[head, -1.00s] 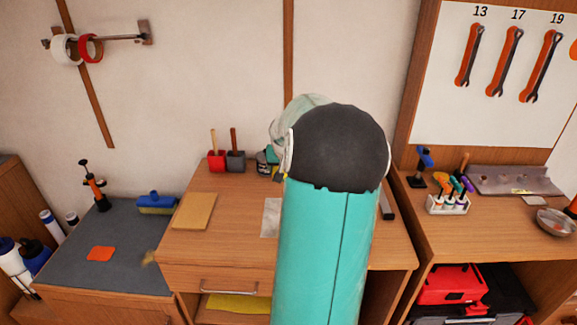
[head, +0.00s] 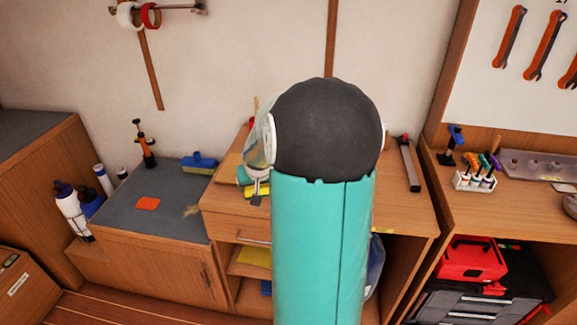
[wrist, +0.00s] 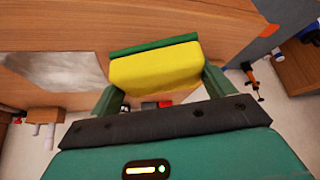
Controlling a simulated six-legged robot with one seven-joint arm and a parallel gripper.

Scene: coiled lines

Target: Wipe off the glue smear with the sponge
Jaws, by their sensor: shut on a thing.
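My gripper (wrist: 163,92) is shut on a yellow sponge (wrist: 155,70) with a green backing, its fingers at either side. In the head view my gripper (head: 256,186) shows only partly beside my large teal arm link, with bits of yellow and green at it. A tan smear (head: 190,211), which looks like the glue, lies on the grey bench top (head: 150,222) near its right edge. The sponge is to the right of that smear, apart from it, over the wooden desk. The smear is not clearly seen in the wrist view.
On the grey top are an orange square (head: 148,204), a blue brush (head: 199,163) and an orange-black pump-like tool (head: 143,145). Bottles (head: 72,208) stand to the left. My arm hides much of the wooden desk (head: 405,215). A pale patch (wrist: 45,78) shows on wood.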

